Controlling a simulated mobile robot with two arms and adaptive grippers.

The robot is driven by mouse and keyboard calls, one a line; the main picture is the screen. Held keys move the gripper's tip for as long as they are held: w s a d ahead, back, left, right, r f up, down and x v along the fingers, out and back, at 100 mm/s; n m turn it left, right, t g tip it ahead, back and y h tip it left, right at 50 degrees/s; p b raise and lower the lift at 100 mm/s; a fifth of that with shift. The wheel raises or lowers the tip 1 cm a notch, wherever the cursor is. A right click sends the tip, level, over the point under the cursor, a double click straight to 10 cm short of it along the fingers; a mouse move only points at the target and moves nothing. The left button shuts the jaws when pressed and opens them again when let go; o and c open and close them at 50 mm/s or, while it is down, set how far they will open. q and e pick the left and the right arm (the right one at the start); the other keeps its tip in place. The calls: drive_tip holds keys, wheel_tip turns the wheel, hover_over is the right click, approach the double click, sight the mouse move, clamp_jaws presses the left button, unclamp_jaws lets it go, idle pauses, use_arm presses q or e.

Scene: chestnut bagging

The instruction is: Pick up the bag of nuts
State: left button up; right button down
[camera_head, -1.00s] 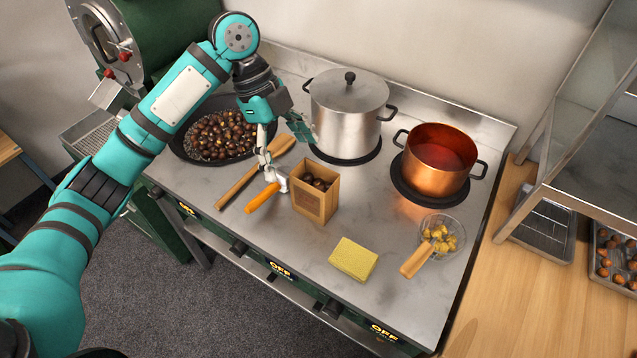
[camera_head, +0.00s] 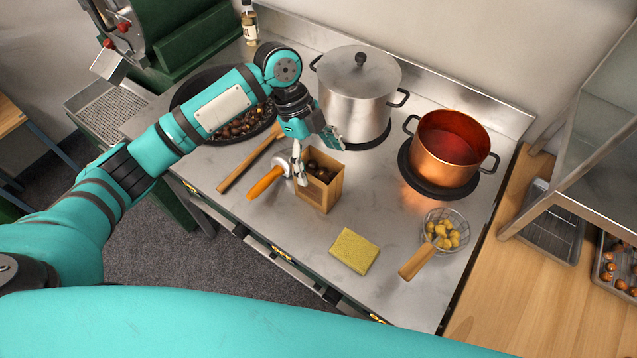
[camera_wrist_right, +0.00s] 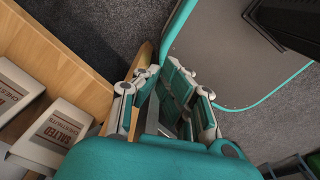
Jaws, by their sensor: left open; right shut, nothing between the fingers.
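The bag of nuts (camera_head: 318,193), an open brown paper bag with dark chestnuts inside, stands upright on the steel stove top in the head view. My left gripper (camera_head: 315,160) is open at the bag's upper left. One pale finger hangs down by its left side and the other finger is above its back edge. I cannot tell whether either finger touches the bag. My right gripper (camera_wrist_right: 168,100) shows in the right wrist view, shut and empty, beside a wooden edge.
An orange-handled scoop (camera_head: 265,183) lies just left of the bag. A lidded steel pot (camera_head: 355,95) and copper pot (camera_head: 446,158) stand behind. A yellow sponge (camera_head: 355,251) and wire skimmer (camera_head: 440,232) lie in front. White salted-chestnut packages (camera_wrist_right: 60,125) are on the wood.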

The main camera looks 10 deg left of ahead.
sight(324, 178)
use_arm(q)
drive_tip(key=x, duration=0.1)
drive_tip(key=p+x, duration=0.1)
drive_tip(key=x, duration=0.1)
drive_tip(key=p+x, duration=0.1)
drive_tip(key=x, duration=0.1)
drive_tip(key=shift+a+f, duration=0.2)
drive_tip(key=shift+f, duration=0.3)
use_arm(e)
drive_tip(key=shift+w+r, duration=0.25)
drive_tip(key=shift+r, duration=1)
use_arm(q)
drive_tip(key=shift+f, duration=0.1)
use_arm(e)
drive_tip(key=shift+w, duration=0.15)
use_arm(q)
drive_tip(key=shift+s, duration=0.1)
drive_tip(key=c, duration=1.7)
use_arm(e)
drive_tip(key=shift+w, duration=0.1)
